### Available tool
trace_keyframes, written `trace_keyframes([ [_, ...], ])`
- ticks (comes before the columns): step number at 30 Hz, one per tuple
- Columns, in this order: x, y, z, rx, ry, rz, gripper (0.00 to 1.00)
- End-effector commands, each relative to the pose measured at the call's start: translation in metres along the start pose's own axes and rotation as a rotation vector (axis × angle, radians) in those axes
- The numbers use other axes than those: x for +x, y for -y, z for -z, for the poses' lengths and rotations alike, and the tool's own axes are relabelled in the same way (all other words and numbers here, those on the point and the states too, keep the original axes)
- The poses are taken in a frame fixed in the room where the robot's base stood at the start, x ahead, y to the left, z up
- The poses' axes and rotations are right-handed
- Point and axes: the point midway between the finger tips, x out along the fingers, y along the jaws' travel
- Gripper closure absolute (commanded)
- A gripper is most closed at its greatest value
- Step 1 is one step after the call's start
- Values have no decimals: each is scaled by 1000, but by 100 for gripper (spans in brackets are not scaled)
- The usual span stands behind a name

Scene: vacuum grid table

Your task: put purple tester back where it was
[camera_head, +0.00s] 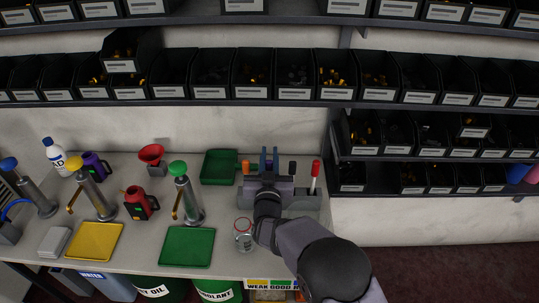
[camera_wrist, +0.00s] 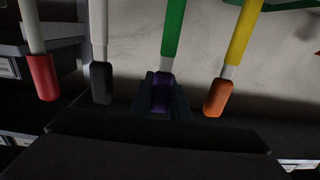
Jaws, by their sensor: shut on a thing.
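My gripper (camera_head: 269,160) is at the back right of the table, over a grey holder (camera_head: 308,203). In the wrist view its dark jaws (camera_wrist: 161,100) are shut on the purple handle of the purple tester (camera_wrist: 161,90), which has a green shaft. The tester lines up between a black-handled tester (camera_wrist: 101,83) and an orange-handled tester (camera_wrist: 217,97) with a yellow shaft. A red-handled tester (camera_wrist: 43,78) is at the left end. In the head view my gripper hides the purple tester. I cannot tell whether its shaft is in the holder.
A glass jar (camera_head: 243,235) stands in front of the holder, close to my arm. A green bin (camera_head: 219,167) is left of the holder. A green tray (camera_head: 187,246), a yellow tray (camera_head: 95,241), pumps and a red can (camera_head: 140,203) fill the left side. Bin shelves rise behind.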

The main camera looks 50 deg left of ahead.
Motion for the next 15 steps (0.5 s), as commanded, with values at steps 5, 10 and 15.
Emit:
trace_keyframes([
  [5,0,0,0,0,0,0,100],
  [10,0,0,-3,0,0,0,77],
  [15,0,0,-2,0,0,0,65],
])
